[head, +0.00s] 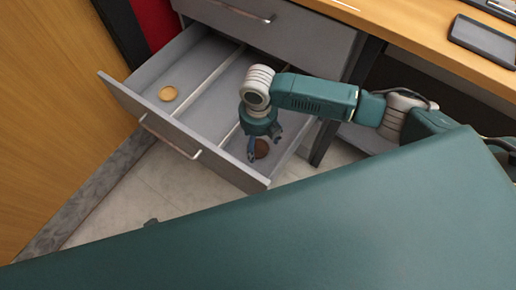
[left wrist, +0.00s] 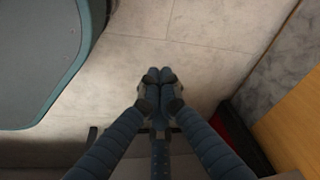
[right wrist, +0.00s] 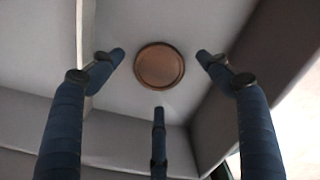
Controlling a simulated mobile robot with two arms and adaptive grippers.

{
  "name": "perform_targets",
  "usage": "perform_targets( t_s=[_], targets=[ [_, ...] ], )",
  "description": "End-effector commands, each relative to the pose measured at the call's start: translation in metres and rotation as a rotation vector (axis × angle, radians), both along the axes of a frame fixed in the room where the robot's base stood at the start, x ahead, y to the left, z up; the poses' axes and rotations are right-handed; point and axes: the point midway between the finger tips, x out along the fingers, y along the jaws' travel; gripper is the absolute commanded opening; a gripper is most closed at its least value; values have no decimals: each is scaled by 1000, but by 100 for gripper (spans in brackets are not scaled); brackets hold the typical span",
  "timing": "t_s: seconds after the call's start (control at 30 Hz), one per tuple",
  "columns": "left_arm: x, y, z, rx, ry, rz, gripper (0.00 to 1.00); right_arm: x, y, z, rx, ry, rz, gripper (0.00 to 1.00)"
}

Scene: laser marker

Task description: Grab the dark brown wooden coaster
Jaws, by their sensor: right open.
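The dark brown round coaster (head: 261,148) lies flat on the floor of the right compartment of the open grey drawer (head: 190,149). It also shows in the right wrist view (right wrist: 159,66). My right gripper (head: 264,146) is open and empty, pointing down over the coaster. In the right wrist view, the coaster appears between the spread fingertips, apart from them, and a third finger is below it in the picture. My left gripper (left wrist: 158,76) is shut and empty above the pale floor in the left wrist view.
A light tan coaster (head: 168,93) lies in the drawer's left compartment. Thin dividers (head: 209,83) separate the compartments, and the drawer's side walls stand close to my right gripper. A wooden desk (head: 410,30) with a dark device (head: 482,40) is at upper right.

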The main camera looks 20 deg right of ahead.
Motion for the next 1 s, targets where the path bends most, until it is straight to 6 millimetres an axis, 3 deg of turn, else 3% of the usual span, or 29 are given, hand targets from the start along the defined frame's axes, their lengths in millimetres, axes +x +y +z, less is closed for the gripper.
perform_targets(
  t_s=[0.13, 0.43, 0.67, 1.0],
  targets=[
    [5, 0, 15, -1, -9, 2, 0, 0, 0, -19, 1, 0, -1, 76],
    [5, 0, 20, 0, -9, 2, 0, 0, 0, -23, 1, -2, 0, 76],
    [5, 0, 20, 0, -9, 2, 0, 0, 0, -23, 1, -1, 0, 32],
    [5, 0, 20, 0, -9, 2, 0, 0, 0, -22, 1, -2, 0, 32]
  ],
)
